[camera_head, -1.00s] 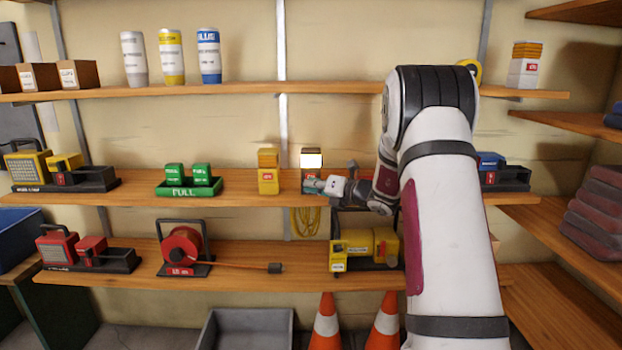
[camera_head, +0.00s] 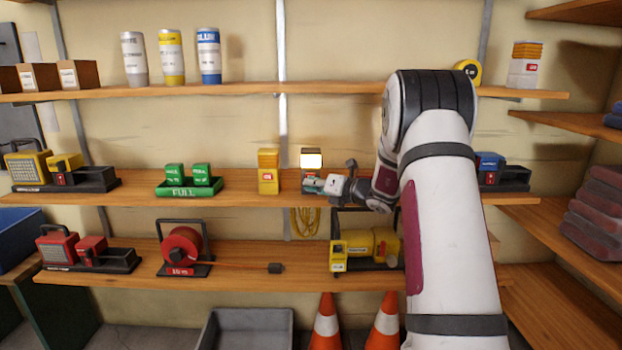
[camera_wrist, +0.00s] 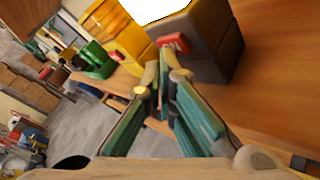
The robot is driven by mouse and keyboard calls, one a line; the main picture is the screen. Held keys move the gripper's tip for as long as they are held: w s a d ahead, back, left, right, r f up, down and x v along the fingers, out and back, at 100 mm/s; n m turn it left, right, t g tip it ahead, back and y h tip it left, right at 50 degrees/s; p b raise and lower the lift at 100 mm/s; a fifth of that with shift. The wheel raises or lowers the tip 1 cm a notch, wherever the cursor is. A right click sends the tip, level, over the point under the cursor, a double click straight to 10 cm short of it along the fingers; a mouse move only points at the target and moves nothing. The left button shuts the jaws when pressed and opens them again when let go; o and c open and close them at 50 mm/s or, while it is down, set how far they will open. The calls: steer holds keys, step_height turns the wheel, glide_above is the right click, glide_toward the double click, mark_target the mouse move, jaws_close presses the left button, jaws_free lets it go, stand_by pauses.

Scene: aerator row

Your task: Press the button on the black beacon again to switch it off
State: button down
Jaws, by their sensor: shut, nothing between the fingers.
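The black beacon (camera_head: 307,172) stands on the middle shelf, its top lamp (camera_head: 311,158) glowing bright. In the wrist view its dark body (camera_wrist: 213,45) is close, just beyond the fingers, with the white lamp (camera_wrist: 158,8) cut by the top edge. A red patch (camera_wrist: 175,43) with pale marks shows on its front face; I cannot tell whether this is the button. My gripper (camera_head: 314,185) is shut and empty in front of the beacon's lower part. In the wrist view its fingertips (camera_wrist: 162,72) are just below the red patch; contact cannot be told.
A yellow beacon (camera_head: 268,172) stands just left of the black one. Further left is a green tray (camera_head: 190,192) with green blocks. Yellow cable (camera_head: 304,222) hangs below the shelf. A yellow machine (camera_head: 365,245) sits on the shelf beneath. Bare shelf lies between the green tray and yellow beacon.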

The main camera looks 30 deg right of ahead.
stand_by(0.5)
steer(key=shift+s+a, duration=0.25)
steer(key=shift+s, duration=0.15)
steer(key=shift+s+a, duration=0.55)
steer(key=shift+s, duration=0.25)
steer(key=shift+s+a, duration=0.6)
steer(key=shift+s, duration=0.25)
steer(key=shift+s+a, duration=0.55)
steer(key=shift+s, duration=0.25)
